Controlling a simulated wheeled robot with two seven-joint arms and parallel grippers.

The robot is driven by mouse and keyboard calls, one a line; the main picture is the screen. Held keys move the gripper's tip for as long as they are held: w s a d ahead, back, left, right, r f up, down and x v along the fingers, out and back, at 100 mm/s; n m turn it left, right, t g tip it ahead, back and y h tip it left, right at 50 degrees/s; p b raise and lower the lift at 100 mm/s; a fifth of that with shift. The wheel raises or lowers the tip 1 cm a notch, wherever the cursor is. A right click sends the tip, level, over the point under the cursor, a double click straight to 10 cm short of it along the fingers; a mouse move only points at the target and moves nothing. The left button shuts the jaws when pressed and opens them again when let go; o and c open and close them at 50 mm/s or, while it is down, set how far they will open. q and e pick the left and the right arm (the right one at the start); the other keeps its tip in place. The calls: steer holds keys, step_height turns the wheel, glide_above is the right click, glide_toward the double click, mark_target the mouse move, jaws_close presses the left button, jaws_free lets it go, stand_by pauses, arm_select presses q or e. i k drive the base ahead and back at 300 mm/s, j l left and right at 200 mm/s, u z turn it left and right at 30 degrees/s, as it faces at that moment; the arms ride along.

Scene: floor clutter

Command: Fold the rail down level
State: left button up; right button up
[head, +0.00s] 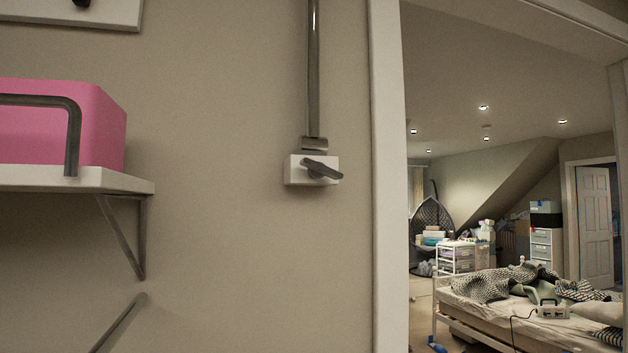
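The rail (314,70) is a shiny metal bar standing upright against the beige wall, its top end out of view above. Its lower end meets a metal hinge piece (314,144) on a white wall block (297,170). A dark lever (322,168) sticks out from the front of the block, tilted slightly down to the right. Neither of my grippers is in view.
A white shelf (80,181) on a metal bracket (142,235) holds a pink box (100,125) behind a dark bent bar (73,130) at left. A slanted grey bar (120,322) is below. A white door frame (388,200) stands just right of the rail.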

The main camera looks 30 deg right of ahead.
mark_target(311, 144)
steer(key=k+z, duration=0.15)
steer(key=z, duration=0.8)
